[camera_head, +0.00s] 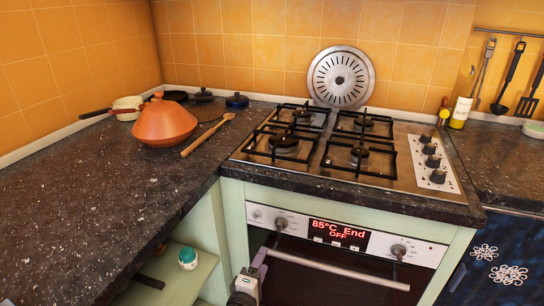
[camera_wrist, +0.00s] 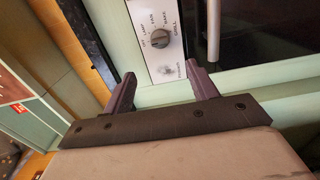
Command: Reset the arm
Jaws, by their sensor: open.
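My gripper (camera_head: 257,265) shows at the bottom of the head view, in front of the oven's left side and below the counter edge. In the wrist view my gripper (camera_wrist: 163,85) has its two dark fingers spread apart with nothing between them. Beyond the fingers are the oven's control strip and a round knob (camera_wrist: 160,38). I cannot tell the exact gap between the fingertips and the oven front.
The oven (camera_head: 330,265) sits under a gas hob (camera_head: 390,182). An orange tagine (camera_head: 165,124), a wooden spoon (camera_head: 208,136) and several pans stand on the dark counter (camera_head: 80,190). A small jar (camera_head: 188,258) stands on an open shelf left of the oven.

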